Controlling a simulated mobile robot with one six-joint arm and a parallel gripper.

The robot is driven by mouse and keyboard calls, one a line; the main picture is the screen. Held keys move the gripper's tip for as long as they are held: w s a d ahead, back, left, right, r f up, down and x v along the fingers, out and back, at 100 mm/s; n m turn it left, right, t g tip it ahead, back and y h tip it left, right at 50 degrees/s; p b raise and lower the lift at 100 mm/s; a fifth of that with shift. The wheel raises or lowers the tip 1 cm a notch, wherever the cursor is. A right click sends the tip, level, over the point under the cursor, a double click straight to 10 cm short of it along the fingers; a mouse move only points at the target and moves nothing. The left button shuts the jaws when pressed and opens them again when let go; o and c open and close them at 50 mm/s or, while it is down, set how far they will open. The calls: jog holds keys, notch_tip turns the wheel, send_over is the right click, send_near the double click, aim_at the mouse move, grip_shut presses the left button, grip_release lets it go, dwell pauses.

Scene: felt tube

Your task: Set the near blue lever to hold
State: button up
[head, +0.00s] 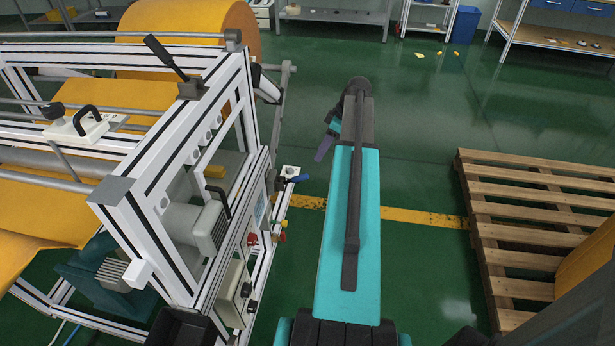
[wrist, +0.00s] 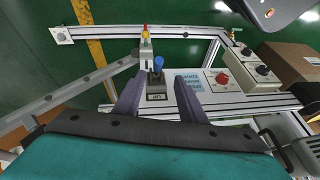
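The blue lever (head: 298,179) sticks out from a small pale box on the near end of the white machine frame in the head view. In the wrist view its blue knob (wrist: 158,62) stands on a dark stem above a small label too blurred to read surely. My gripper (wrist: 158,95) is open, with its two dark fingers on either side of the lever's box in the picture and nothing between them that it grips. In the head view my gripper (head: 324,146) hangs to the right of and beyond the lever, apparently apart from it. Contact is not visible.
A red button (wrist: 222,78) and black knobs (wrist: 263,70) sit on boxes right of the lever. A red-and-yellow fitting (wrist: 146,36) stands just beyond it. The machine frame (head: 150,165) carries orange felt.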

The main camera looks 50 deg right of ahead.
aim_at(307, 176)
jog(key=shift+s+d, duration=0.1)
jog(key=shift+p+x, duration=0.85)
jog(key=shift+x, duration=6.05)
jog(key=shift+d, duration=0.1)
jog(key=shift+c, duration=0.3)
grip_shut()
jog(key=shift+f, duration=0.1)
